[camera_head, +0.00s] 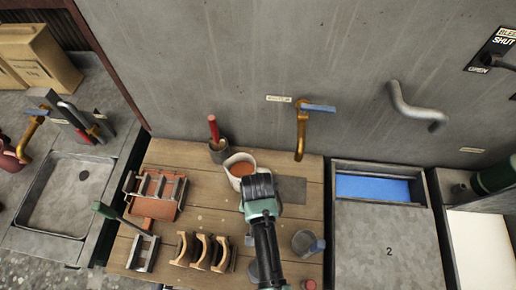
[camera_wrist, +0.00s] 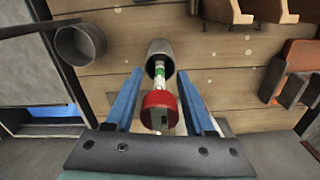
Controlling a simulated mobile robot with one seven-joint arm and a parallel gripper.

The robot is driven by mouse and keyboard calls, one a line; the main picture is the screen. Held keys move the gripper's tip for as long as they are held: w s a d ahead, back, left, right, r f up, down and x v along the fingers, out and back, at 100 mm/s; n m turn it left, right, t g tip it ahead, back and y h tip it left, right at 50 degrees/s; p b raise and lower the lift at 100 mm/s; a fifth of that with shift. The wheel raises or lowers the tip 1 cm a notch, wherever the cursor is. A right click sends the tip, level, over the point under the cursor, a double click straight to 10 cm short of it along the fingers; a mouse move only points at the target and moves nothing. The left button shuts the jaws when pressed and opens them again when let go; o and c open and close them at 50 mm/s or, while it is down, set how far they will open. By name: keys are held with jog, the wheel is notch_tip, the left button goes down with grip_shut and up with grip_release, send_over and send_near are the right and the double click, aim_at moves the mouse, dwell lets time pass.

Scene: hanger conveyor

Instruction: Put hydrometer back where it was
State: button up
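The hydrometer (camera_wrist: 159,99) shows in the wrist view as a thin pale stem with green marks and a round red end. The red end is toward the camera, and the far end of the stem is at the mouth of a small grey cup (camera_wrist: 160,52). My gripper (camera_wrist: 160,72) has its two blue fingers apart, one on each side of the hydrometer, with visible gaps. I cannot tell how deep the stem sits in the cup. In the head view my gripper (camera_head: 260,192) is over the wooden bench, and its fingers and the hydrometer are hidden.
The wooden bench (camera_head: 210,218) holds a white pot with orange contents (camera_head: 240,167), a grey pot with a red handle (camera_head: 216,147), wooden brackets (camera_head: 203,250) and a grey mug (camera_head: 305,243). A brass tap (camera_head: 301,135) juts from the wall. A blue basin (camera_head: 372,188) lies right.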

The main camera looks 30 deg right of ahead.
jog(key=shift+o, duration=0.6)
jog(key=shift+r, duration=0.1)
